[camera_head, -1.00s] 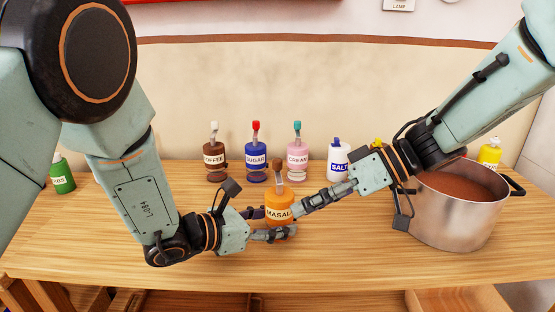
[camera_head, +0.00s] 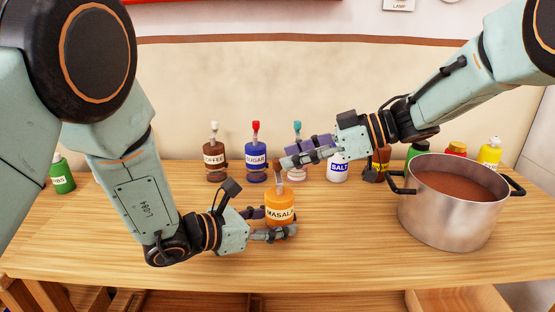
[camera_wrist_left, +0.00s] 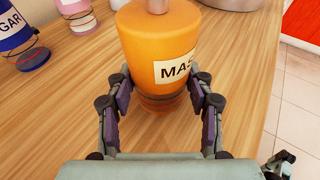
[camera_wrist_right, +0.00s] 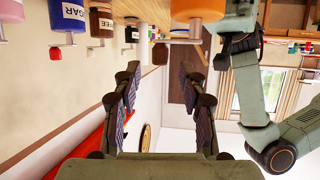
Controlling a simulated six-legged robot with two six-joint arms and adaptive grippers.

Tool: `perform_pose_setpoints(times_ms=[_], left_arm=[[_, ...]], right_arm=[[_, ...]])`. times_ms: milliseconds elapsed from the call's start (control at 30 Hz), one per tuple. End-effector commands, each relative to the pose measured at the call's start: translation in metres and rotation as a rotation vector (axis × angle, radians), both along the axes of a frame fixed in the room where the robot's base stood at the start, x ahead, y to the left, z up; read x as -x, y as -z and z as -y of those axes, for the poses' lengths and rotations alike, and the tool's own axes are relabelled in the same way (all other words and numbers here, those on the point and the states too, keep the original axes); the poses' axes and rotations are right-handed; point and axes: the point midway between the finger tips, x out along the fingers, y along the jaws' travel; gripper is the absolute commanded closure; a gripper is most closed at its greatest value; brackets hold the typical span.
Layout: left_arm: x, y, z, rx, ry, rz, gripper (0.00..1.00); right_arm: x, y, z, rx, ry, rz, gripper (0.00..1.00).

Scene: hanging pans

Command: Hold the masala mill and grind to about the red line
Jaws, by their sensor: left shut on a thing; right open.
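The orange masala mill (camera_head: 279,204) stands upright on the wooden table, with its brown-tipped crank (camera_head: 277,169) on top. My left gripper (camera_head: 282,228) is shut on its lower body, and the left wrist view shows a finger on each side of the mill (camera_wrist_left: 160,45). I cannot make out a red line on the mill; its lower part is partly hidden. My right gripper (camera_head: 297,154) is open and empty, with its fingers above and beside the crank's top. The mill's orange body (camera_wrist_right: 200,8) also shows at the top of the right wrist view, beyond the open fingers.
Coffee (camera_head: 214,158), sugar (camera_head: 256,160) and cream (camera_head: 297,175) mills stand behind, the cream one partly covered by my right gripper. A salt bottle (camera_head: 338,168) and several bottles stand to the right. A large pot (camera_head: 455,220) of brown contents is at right. The table's front is clear.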

Motion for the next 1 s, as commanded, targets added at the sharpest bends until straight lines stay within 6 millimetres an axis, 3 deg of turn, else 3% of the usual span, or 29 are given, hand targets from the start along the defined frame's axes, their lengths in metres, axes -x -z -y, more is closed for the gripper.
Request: perform_pose_setpoints(times_ms=[100, 300, 667, 1000], left_arm=[[0.0, 0.0, 0.0, 0.001, 0.0, 0.001, 0.8], [0.0, 0.0, 0.0, 0.001, 0.0, 0.001, 0.8], [0.0, 0.0, 0.0, 0.0, 0.0, 0.001, 0.8], [0.0, 0.0, 0.0, 0.0, 0.0, 0.001, 0.8]], right_arm=[[-0.002, 0.008, -0.018, 0.002, -0.003, -0.001, 0.58], [-0.005, 0.015, -0.035, 0.001, -0.001, 0.0, 0.58], [-0.006, 0.016, -0.039, 0.0, 0.0, 0.0, 0.58], [-0.006, 0.016, -0.039, 0.0, 0.0, 0.0, 0.87]])
